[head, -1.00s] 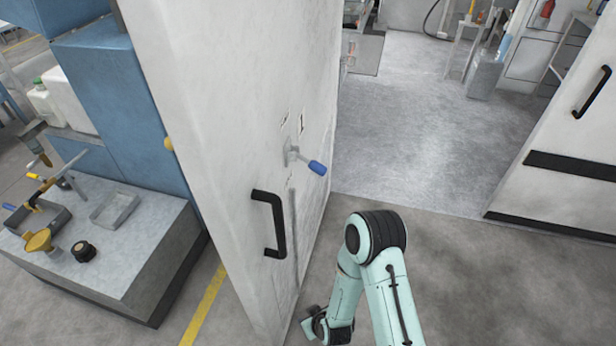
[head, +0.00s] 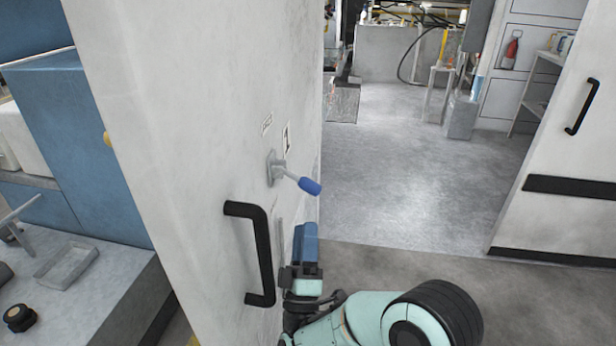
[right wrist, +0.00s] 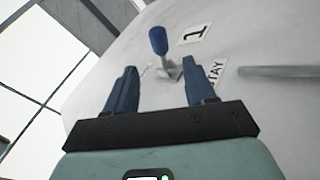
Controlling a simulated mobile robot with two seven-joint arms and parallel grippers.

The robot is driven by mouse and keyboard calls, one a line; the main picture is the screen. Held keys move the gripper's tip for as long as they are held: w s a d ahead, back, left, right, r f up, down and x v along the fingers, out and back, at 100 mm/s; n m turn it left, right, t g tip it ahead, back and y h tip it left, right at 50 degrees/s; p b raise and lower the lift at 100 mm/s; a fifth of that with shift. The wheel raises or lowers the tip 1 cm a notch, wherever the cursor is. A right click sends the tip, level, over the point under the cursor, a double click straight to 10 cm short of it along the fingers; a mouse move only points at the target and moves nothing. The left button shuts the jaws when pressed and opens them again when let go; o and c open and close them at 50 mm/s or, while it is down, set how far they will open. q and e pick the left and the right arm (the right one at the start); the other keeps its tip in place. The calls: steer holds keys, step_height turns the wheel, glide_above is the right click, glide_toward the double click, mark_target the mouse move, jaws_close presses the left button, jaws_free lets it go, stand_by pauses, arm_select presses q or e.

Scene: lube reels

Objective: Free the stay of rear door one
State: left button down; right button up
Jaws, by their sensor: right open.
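Rear door one (head: 150,150) is a tall pale grey panel standing open at the left of the head view. Its stay lever (head: 285,172) sits on the panel, a grey bracket with a blue handle pointing right and slightly down. In the right wrist view the blue handle (right wrist: 158,40) stands beyond my fingers, beside labels reading "1" and "STAY" (right wrist: 214,72). My right gripper (head: 306,240) is below the lever and close to the panel, apart from the handle. In the right wrist view its blue fingers (right wrist: 160,88) are spread and empty. My left gripper is not in view.
A black pull handle (head: 262,255) is on the door just left of my right gripper. A bench with a metal tray (head: 68,266) and a black knob (head: 19,318) stands left. Another pale door (head: 570,180) is at right. The floor between is clear.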

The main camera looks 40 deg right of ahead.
mark_target(308, 179)
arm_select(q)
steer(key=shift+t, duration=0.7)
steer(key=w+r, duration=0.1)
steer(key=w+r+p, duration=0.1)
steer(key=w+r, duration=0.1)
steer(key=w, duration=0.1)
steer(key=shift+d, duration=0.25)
arm_select(e)
steer(key=x, duration=1.2)
steer(key=shift+w+d+r, duration=0.15)
steer(key=shift+r, duration=0.05)
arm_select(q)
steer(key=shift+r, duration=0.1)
arm_select(e)
jaws_close()
